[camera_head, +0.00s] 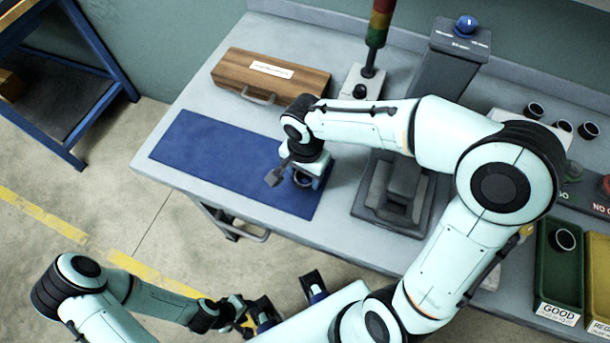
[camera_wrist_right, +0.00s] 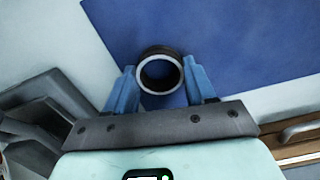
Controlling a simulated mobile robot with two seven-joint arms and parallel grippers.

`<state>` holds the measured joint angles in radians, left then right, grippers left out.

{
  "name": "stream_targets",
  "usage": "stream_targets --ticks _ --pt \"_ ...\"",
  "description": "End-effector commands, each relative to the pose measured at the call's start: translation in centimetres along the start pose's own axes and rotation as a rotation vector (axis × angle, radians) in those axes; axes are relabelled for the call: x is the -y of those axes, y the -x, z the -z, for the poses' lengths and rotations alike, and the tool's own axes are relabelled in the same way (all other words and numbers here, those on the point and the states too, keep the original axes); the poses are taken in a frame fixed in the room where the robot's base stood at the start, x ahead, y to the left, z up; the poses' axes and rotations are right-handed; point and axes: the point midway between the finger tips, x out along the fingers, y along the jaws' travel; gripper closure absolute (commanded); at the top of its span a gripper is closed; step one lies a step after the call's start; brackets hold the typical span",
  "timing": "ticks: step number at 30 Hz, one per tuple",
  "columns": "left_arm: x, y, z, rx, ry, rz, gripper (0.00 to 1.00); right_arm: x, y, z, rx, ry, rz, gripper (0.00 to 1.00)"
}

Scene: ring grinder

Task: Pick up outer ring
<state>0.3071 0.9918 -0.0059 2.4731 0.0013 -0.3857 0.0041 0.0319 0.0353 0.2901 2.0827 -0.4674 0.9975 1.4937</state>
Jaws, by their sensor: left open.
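A dark outer ring with a pale rim (camera_wrist_right: 160,52) is at the blue mat (camera_wrist_right: 235,45), between the two blue fingers of my right gripper (camera_wrist_right: 161,76) in the right wrist view. The fingers lie close beside its two sides; I cannot tell whether both touch it. In the head view my right gripper (camera_head: 300,181) points down at the right end of the mat (camera_head: 215,160), partly hiding the ring (camera_head: 302,184). I cannot tell whether the ring is lifted. My left gripper (camera_head: 288,303) is open and empty, low in front of the table.
A wooden case (camera_head: 270,78) stands behind the mat. A grey machine (camera_head: 455,75) and a signal lamp (camera_head: 377,35) stand right of it. Several dark rings lie at the far right, near a green GOOD bin (camera_head: 560,285) and a yellow bin (camera_head: 598,270). The mat's left part is clear.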

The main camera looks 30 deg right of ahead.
Motion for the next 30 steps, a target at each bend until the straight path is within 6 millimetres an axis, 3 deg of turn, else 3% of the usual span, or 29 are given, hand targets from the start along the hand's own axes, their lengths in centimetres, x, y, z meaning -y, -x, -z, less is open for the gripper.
stream_targets --ticks 8,14,20,30 --pt "0.0 0.0 0.0 0.000 0.000 0.000 0.57 0.0 0.1 0.0 -0.001 0.000 0.002 0.79" --pt "-0.1 0.2 0.0 -0.001 0.000 0.000 0.57 0.1 1.5 0.0 -0.002 -0.001 0.004 0.79" --pt "-0.3 0.8 0.1 -0.004 -0.001 -0.001 0.57 0.2 5.5 0.1 -0.004 -0.001 0.008 0.79" --pt "-1.1 2.6 0.6 -0.012 -0.004 -0.004 0.57 0.1 15.3 0.0 -0.002 0.000 0.008 0.79"
